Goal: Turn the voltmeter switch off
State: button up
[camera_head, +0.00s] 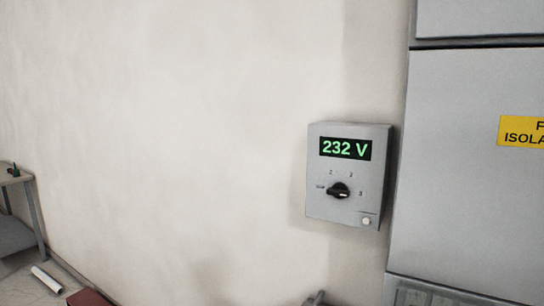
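The voltmeter (381,180) is a grey box on the pale wall, right of centre in the head view. Its display (345,148) reads "232 V" in green on black. Below it is a black rotary switch (339,191) with small marks around it. The marks are too small to read with certainty, and I cannot tell for sure which one the knob points at. A small round white button or lamp (366,221) sits at the box's lower right. My gripper is not recognisable in this view, and nothing covers the switch.
A large grey cabinet (455,180) with a yellow label (522,131) stands just right of the voltmeter. A table (14,180) is at the far left, with a white tube (46,279) on the floor near it. The wall left of the voltmeter is bare.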

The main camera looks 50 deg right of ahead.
aim_at(339, 190)
jog(key=z, duration=2.2)
